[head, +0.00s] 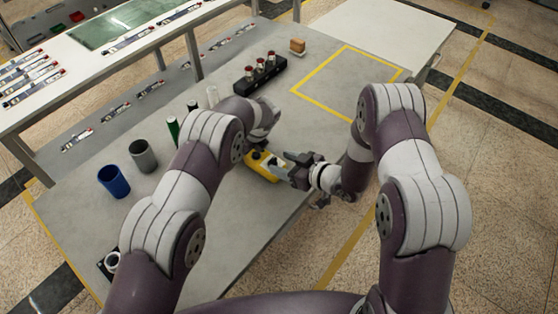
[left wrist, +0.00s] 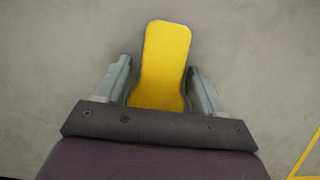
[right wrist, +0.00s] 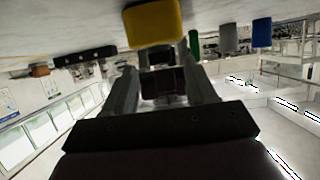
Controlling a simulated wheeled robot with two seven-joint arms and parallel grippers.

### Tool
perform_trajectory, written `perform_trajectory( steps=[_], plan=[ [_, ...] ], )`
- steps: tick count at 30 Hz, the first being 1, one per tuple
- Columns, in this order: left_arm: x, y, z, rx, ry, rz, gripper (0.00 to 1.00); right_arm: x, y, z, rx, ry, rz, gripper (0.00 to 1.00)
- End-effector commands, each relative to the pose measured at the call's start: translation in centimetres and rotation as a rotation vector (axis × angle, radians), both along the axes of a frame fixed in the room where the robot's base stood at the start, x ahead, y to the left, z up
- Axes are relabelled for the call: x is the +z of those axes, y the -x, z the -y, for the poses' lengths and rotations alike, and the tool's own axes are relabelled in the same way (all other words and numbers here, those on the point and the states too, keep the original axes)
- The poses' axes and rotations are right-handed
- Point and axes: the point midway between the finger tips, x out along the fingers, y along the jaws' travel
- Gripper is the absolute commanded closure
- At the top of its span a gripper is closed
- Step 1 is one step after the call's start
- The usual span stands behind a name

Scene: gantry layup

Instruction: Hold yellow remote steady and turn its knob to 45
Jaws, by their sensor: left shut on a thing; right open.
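The yellow remote (head: 262,169) lies on the grey table, partly covered by my arms in the head view. In the left wrist view the remote (left wrist: 165,55) lies between the two fingers of my left gripper (left wrist: 160,75), which is shut on it. My right gripper (head: 286,166) is open just right of the remote. In the right wrist view the yellow remote (right wrist: 153,22) is just beyond the fingertips of my right gripper (right wrist: 162,72), with nothing clearly held between them.
A black holder (head: 267,79) with red-topped parts and a small wooden block (head: 297,46) are farther back. The yellow-taped square (head: 345,80) is empty.

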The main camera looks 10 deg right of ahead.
Motion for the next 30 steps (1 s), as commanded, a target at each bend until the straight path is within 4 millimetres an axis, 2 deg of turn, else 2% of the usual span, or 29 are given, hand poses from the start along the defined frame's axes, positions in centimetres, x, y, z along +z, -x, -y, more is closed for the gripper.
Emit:
perform_trajectory(
  steps=[6,10,15,24,25,27,28,30],
  plan=[
    [0.1,0.0,0.0,0.0,0.0,0.001,0.81,2.3,3.7,4.0,-0.006,0.0,0.002,0.44],
    [0.1,-0.1,0.0,0.0,0.0,0.001,0.81,3.3,5.4,5.6,-0.004,-0.001,0.002,0.44],
    [0.1,-0.1,0.0,0.001,0.0,0.002,0.81,3.8,6.3,6.3,0.0,-0.001,0.002,0.44],
    [0.1,-0.1,0.0,0.0,0.0,0.001,0.81,3.8,6.4,6.3,0.0,0.0,0.001,0.44],
    [0.1,-0.1,0.0,0.0,0.0,0.001,0.29,3.8,6.3,6.3,0.0,-0.001,0.002,0.44],
    [0.1,-0.1,0.0,0.001,0.0,0.002,0.06,3.8,6.4,6.3,0.0,0.0,0.001,0.44],
    [0.1,-0.1,0.0,0.001,0.0,0.002,0.02,3.8,6.4,6.3,0.0,0.0,0.001,0.44],
    [0.1,0.0,0.0,0.0,0.0,0.001,0.02,3.8,6.3,6.3,0.0,0.0,0.001,0.44]
  ],
)
